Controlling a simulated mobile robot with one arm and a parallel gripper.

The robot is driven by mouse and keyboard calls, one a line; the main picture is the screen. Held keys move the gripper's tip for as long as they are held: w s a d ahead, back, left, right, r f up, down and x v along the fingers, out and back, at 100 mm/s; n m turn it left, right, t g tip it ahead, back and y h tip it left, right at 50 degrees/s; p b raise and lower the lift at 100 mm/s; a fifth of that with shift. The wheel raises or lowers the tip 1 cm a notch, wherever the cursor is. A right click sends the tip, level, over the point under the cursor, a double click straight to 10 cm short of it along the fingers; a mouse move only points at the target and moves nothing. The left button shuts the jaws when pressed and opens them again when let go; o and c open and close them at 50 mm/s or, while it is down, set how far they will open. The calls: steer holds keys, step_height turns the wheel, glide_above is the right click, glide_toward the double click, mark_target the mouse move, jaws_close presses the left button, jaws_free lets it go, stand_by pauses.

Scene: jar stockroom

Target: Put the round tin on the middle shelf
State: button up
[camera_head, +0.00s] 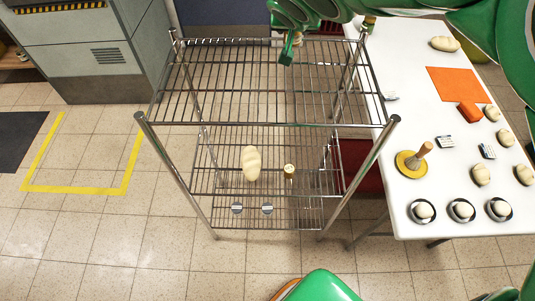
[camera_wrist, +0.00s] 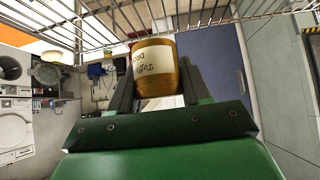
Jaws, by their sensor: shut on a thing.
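My gripper (camera_wrist: 160,88) is shut on a round amber container with a cream label (camera_wrist: 152,62). The lettering is upside down in the wrist view, and I cannot tell whether this is the round tin. In the head view my gripper (camera_head: 290,46) is at the back edge of the wire rack, at about the top shelf's level in the picture. The held container is mostly hidden there. The rack's middle shelf (camera_head: 215,165) shows through the top shelf's wires. A pale loaf-like thing (camera_head: 251,163) and a small gold-lidded jar (camera_head: 289,171) appear to stand on it.
The top shelf (camera_head: 230,85) looks empty. Two small silvery things (camera_head: 237,208) (camera_head: 267,208) show low on the rack. A white table (camera_head: 420,205) at right holds an orange mat (camera_head: 458,85), a yellow disc with a wooden peg (camera_head: 408,168) and several pale lumps. Floor at left is clear.

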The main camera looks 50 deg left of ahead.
steer(key=w+d+f, duration=0.1)
steer(key=w+d, duration=0.3)
steer(key=w, duration=0.5)
steer(key=w+d+f, duration=0.1)
steer(key=w+d, duration=0.3)
steer(key=w, duration=0.5)
steer(key=w+d+f+n+g+y, duration=0.1)
steer(key=w+d+f+n, duration=0.1)
steer(key=w+d+f, duration=0.4)
steer(key=w+d+f+n+g+y, duration=0.1)
steer(key=w+d+f+n, duration=0.1)
steer(key=w+f, duration=0.45)
steer(key=n+g+h, duration=0.2)
steer(key=n+g, duration=0.9)
steer(key=n, duration=0.3)
glide_above(312, 150)
step_height(312, 150, down, 26)
steer(key=shift+f, duration=3.15)
